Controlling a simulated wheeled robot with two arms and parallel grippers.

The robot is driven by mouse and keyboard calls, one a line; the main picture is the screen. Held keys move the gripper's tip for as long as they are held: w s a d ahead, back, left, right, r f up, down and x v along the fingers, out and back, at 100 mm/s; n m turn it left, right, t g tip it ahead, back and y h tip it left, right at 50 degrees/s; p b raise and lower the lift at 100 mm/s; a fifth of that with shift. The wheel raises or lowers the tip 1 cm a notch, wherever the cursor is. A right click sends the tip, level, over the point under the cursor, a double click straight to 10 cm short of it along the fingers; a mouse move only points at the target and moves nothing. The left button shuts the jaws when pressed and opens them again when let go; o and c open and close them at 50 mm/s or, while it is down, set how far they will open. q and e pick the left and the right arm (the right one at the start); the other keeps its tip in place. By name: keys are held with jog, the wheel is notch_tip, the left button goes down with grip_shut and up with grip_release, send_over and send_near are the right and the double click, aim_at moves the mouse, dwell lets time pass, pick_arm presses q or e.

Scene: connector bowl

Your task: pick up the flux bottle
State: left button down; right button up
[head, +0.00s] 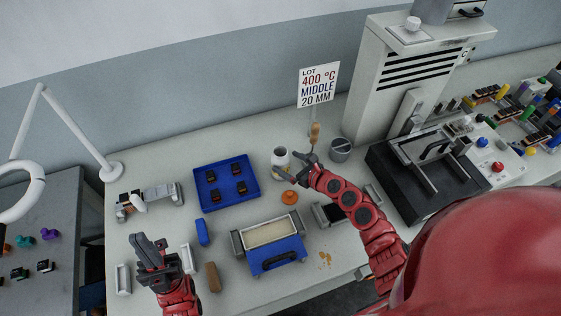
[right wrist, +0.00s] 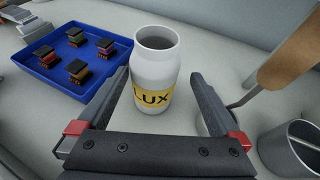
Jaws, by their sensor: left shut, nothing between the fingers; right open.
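My left gripper (head: 150,254) is shut and empty over the front left of the table, far from the bottle.
A blue tray (head: 206,203) with several small connectors lies left of the bottle. An orange lid-like piece (head: 290,197) lies in front of it. A grey cup (head: 340,149) and a wooden-handled tool (head: 315,132) stand to the right. A lot sign (head: 319,84) stands behind.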

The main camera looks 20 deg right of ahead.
jog(key=shift+w+a+f, duration=0.35)
jog(key=shift+w, duration=0.2)
jog(key=shift+w+a+p, duration=0.25)
jog(key=shift+w+p, duration=0.15)
jog(key=shift+w, duration=0.05)
jog(key=shift+a+p+x, duration=0.25)
jog(key=shift+p+x, duration=0.3)
jog(key=shift+x, duration=1.65)
jog(key=shift+s+f, duration=0.1)
jog(key=shift+s, duration=0.05)
jog(key=shift+c, duration=0.3)
grip_shut()
